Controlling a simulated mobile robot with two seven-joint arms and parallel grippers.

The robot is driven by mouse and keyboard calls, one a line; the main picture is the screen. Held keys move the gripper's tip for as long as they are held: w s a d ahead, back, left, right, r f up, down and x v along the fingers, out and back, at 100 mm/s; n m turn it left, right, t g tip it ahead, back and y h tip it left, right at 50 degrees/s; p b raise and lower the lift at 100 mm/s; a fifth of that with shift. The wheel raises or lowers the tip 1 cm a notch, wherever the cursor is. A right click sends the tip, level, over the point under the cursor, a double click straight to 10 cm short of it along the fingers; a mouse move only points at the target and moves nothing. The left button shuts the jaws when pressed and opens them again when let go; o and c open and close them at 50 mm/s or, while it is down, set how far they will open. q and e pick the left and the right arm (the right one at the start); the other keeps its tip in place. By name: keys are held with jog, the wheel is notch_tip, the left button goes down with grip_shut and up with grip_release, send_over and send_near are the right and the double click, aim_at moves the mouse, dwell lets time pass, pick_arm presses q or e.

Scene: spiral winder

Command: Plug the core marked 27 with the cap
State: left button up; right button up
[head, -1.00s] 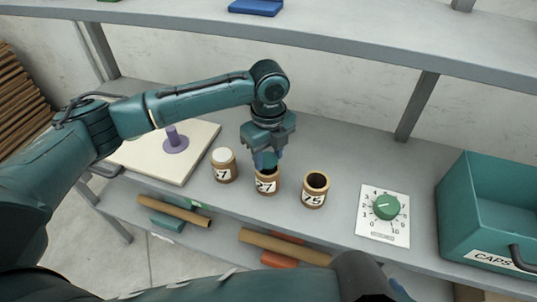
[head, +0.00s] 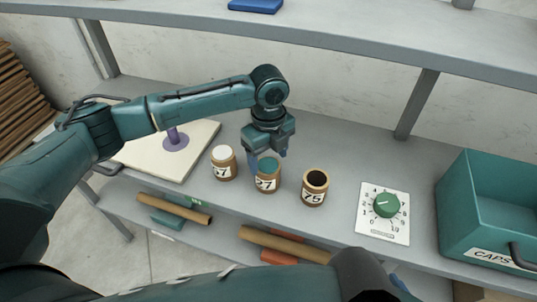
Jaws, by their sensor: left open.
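The core marked 27 (head: 267,183) stands upright in the middle of a row of three cores on the grey shelf. The teal cap (head: 268,165) sits in its top opening; how deep it sits I cannot tell. My left gripper (head: 268,157) is just above and behind this core, with its jaws open around or beside the cap. Whether a finger still touches the cap is unclear. My right gripper is not in view.
A core with a white top (head: 223,163) stands to the left, and an open core marked 75 (head: 315,188) to the right. Further right are a green dial (head: 386,205) and a teal CAPS bin (head: 459,222). A cream board (head: 140,158) with a purple peg (head: 175,139) lies at left.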

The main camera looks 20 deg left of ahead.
aim_at(269, 165)
pick_arm(q)
notch_tip(269, 165, up, 13)
dwell(0.6)
dwell(0.6)
jog(key=s+d+f+n+t+h, duration=0.1)
jog(key=s+d+f+n+h, duration=0.1)
jog(key=s+d+f+n, duration=0.4)
jog(key=s+d+f+n+t+h, duration=0.15)
jog(key=s+f, duration=0.25)
jog(key=f, duration=0.4)
jog(key=s+a+f+n+t+y, duration=0.1)
jog(key=s+a+f+n+y, duration=0.35)
jog(key=s+a+n, duration=1.05)
jog(key=w+d+f+t+h, duration=0.4)
jog(key=w+d+f+t, duration=0.2)
jog(key=d+f+t, duration=0.1)
jog(key=shift+w+p, duration=0.4)
